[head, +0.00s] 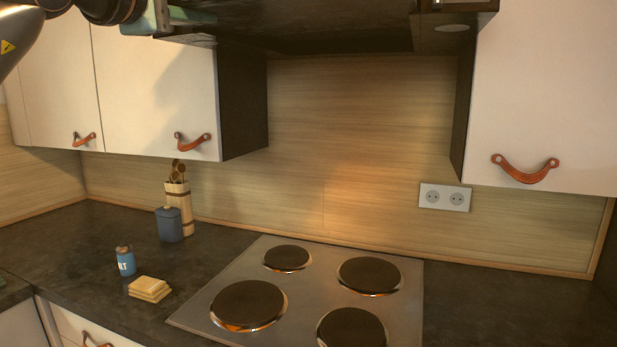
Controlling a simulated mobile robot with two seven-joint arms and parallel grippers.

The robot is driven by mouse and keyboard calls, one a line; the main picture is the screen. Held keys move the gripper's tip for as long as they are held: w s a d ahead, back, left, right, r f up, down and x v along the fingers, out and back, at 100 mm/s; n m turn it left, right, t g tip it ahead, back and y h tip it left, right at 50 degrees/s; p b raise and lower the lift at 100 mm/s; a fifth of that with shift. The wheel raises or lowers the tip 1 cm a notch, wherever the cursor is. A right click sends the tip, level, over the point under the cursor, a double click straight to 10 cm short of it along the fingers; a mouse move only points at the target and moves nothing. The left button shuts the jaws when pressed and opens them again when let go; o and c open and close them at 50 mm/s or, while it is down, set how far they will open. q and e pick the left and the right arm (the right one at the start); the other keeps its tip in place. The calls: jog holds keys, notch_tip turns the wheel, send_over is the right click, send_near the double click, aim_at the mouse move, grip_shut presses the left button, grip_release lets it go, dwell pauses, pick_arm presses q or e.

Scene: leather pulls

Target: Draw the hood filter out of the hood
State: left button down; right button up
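The underside of the hood (440,42) runs along the top edge above the cooktop, with a small round light at its right. A dark flat panel (335,30) spans the middle of this underside; it looks like the hood filter, but its far edges blend into shadow. My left arm comes in at the top left. Its gripper (165,17) is at the top edge, by the hood's left end, and is cut off by the frame. I cannot tell whether its fingers are open or touch anything. My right gripper is not in view.
White wall cabinets (155,80) with leather pulls flank the hood, another (545,90) at right. Below are a cooktop (300,303), a blue canister (170,225), a utensil holder (179,200), a salt shaker (125,262) and stacked coasters (150,289). The right counter is clear.

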pick_arm(q)
jog(key=shift+s+a+r+b, duration=0.15)
jog(key=shift+s+b, duration=0.05)
jog(key=shift+s, duration=0.25)
jog(key=shift+s+a+r+b, duration=0.15)
jog(key=shift+s+a, duration=0.05)
jog(key=shift+s, duration=0.3)
jog(key=shift+s+a+r+b, duration=0.15)
jog(key=shift+s+b, duration=0.05)
jog(key=shift+s, duration=0.25)
jog(key=r+b+v, duration=0.2)
jog(key=b+v, duration=0.1)
jog(key=v, duration=2)
jog(key=shift+s+f, duration=0.3)
jog(key=shift+s, duration=0.1)
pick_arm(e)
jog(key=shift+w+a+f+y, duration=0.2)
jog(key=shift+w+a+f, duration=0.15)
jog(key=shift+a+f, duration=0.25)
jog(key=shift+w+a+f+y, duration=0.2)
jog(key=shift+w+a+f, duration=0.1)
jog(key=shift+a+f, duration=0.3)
pick_arm(q)
jog(key=shift+w+a, duration=0.1)
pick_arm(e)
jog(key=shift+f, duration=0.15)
